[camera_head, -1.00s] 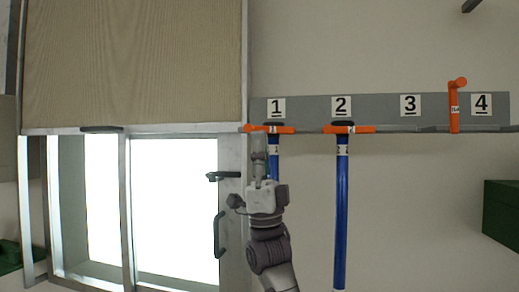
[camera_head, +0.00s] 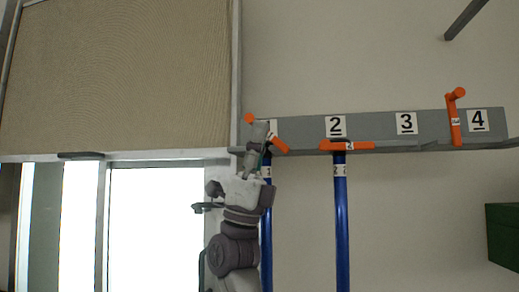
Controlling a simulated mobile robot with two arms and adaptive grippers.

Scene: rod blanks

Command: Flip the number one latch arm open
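The number one latch arm (camera_head: 279,144) is orange and sits at the left end of the grey rack (camera_head: 380,127). It is tilted, its left end raised, and the gripper hides its middle. A blue rod (camera_head: 267,225) hangs below it. The number four latch arm (camera_head: 455,118) stands upright.
A door with a bright pane (camera_head: 155,225) and a tan panel (camera_head: 115,75) stand to the left. A dark green box (camera_head: 505,235) is at the right edge. The wall between rod two and the green box is clear.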

